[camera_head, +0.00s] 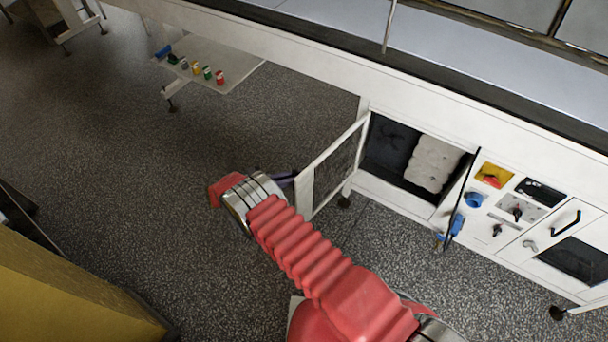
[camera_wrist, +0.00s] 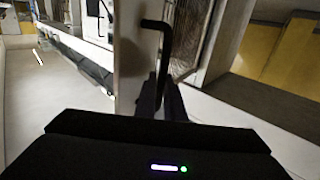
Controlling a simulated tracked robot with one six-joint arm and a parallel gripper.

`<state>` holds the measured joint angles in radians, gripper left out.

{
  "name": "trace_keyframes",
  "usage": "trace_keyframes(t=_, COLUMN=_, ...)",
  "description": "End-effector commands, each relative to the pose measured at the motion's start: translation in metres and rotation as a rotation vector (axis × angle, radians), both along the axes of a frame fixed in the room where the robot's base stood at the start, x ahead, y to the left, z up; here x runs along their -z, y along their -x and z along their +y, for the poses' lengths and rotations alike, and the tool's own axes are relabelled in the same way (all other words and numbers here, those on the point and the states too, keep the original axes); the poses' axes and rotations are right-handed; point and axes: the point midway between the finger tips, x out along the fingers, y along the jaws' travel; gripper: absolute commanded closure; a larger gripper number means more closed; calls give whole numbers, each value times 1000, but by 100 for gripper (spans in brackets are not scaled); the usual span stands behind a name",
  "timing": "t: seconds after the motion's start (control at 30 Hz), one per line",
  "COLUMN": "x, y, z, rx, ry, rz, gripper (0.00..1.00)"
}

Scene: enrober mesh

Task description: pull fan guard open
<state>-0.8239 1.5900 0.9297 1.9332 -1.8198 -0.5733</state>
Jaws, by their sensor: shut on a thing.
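The fan guard (camera_head: 308,190), a white-framed mesh door, stands swung out from the opening in the white machine's front in the head view. My gripper (camera_head: 288,178) is at its outer edge, partly hidden behind my red arm. In the wrist view the guard's pale frame (camera_wrist: 128,50) stands upright, with a black bar handle (camera_wrist: 157,40) in front of it. My gripper (camera_wrist: 168,98) is shut on the handle's lower part. The exact contact is dark and hard to see.
The opening (camera_head: 390,150) shows a dark inside and a pale bumpy block (camera_head: 434,163). A thin dark panel with a blue part (camera_head: 456,224) sticks out at its right. Knobs and a black handle (camera_head: 566,222) lie farther right. Speckled floor (camera_head: 150,190) is clear at left.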

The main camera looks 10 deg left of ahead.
Motion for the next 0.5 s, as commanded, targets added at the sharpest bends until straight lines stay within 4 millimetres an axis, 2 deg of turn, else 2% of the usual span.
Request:
trace_keyframes(t=0.2, x=0, y=3, z=8, rx=17, ry=0, rz=-1, gripper=100)
trace_keyframes(t=0.5, x=-1, y=3, z=8, rx=27, ry=1, rz=1, gripper=100)
